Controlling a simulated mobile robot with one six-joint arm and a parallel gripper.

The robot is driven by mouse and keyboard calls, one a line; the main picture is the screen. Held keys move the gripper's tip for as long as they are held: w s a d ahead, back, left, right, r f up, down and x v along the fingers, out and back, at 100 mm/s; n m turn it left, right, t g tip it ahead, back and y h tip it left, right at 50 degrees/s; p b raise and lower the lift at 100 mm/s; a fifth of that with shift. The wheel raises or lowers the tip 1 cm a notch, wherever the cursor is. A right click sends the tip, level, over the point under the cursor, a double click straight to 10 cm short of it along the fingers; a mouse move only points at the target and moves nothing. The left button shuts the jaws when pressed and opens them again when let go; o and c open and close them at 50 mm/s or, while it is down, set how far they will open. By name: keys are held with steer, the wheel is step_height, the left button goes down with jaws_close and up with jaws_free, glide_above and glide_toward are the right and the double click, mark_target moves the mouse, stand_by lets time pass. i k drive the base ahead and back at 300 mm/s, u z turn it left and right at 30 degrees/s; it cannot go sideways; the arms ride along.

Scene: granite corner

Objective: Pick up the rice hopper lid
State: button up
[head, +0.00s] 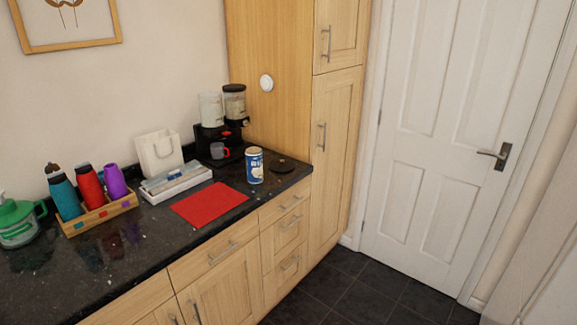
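A dispenser (216,140) with two clear hoppers stands on the black counter by the tall cabinet. The left hopper (210,110) holds pale contents, perhaps rice, and shows no dark lid. The right hopper (235,104) holds darker contents and has a dark lid (234,88) on top. A flat dark round thing (283,166), which looks like a loose hopper lid, lies on the counter right of a blue and white can (254,166). It blends with the black surface. My gripper is not in view.
A red mat (210,204) lies near the counter's front edge. A white tray (178,186), a white bag (159,153), and a wooden caddy (98,214) with bottles stand left. A grey mug (217,151) is at the dispenser. Dark floor (350,290) before the door is clear.

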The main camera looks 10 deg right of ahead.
mark_target(281, 165)
steer(key=k, duration=0.65)
steer(key=u, duration=0.5)
steer(key=i, duration=1.25)
steer(key=u, duration=0.35)
